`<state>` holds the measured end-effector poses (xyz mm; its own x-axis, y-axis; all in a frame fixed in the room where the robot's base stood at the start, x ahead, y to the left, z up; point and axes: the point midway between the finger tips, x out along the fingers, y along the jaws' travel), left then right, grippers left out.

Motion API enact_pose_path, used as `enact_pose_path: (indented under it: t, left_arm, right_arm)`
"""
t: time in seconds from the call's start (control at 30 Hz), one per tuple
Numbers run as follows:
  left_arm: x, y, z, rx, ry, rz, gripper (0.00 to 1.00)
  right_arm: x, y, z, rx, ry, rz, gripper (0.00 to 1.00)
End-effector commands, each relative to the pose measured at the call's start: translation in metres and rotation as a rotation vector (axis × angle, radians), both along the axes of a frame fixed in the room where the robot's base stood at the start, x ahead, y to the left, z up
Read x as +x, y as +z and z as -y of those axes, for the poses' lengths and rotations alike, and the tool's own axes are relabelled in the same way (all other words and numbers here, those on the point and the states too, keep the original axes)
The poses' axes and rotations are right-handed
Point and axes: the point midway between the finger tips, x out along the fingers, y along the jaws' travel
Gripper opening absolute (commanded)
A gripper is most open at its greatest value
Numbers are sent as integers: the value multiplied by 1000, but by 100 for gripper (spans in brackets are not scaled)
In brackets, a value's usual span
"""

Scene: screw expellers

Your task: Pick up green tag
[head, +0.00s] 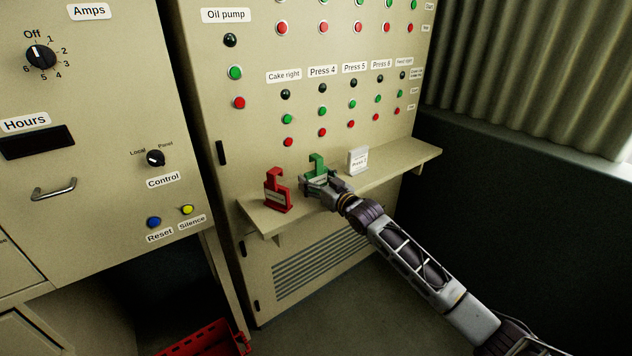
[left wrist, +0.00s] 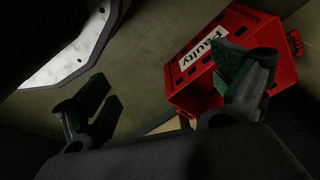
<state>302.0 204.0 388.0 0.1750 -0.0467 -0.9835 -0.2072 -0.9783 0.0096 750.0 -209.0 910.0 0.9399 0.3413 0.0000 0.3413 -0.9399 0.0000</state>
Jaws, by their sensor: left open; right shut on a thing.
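The green tag (head: 316,162) stands on the narrow shelf of the control panel, its hooked top showing above my right gripper (head: 318,186). My right gripper is shut on the green tag; its fingers hide most of the tag's lower part. I cannot tell whether the tag touches the shelf. My left gripper (left wrist: 165,110) shows in the left wrist view, with its fingers wide apart and nothing between them. It is not in the head view.
A red tag (head: 277,192) stands left of the green one, close by. A white tag (head: 357,161) stands to the right. The shelf (head: 415,162) is bare at its right end. A red crate (head: 205,340) marked "Faulty" is on the floor; it also shows in the left wrist view (left wrist: 247,22).

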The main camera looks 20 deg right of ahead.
Motion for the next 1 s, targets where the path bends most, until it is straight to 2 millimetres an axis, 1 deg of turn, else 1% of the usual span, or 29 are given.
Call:
enact_pose_path:
  t: [0.17, 0.37, 0.47, 0.57, 0.8, 1.0]
  left_arm:
    - [-3, -1, 0, 0, 0, -3, 96]
    - [-8, -6, -1, -2, 2, 1, 96]
    - [-13, -13, -3, 1, 3, -3, 96]
    - [-8, -23, -8, 8, 5, 9, 96]
    - [-14, -39, -14, 14, 6, 16, 96]
    - [-18, -47, -17, 17, 8, 21, 96]
  right_arm:
    - [0, 4, 0, 0, 0, 1, 49]
    - [0, 18, 0, 1, 0, 2, 49]
    - [0, 31, 0, 1, 1, 2, 49]
    - [0, 45, 0, 0, 0, 3, 49]
    - [0, 80, 0, 0, 0, 3, 49]
    - [0, 97, 0, 0, 0, 2, 49]
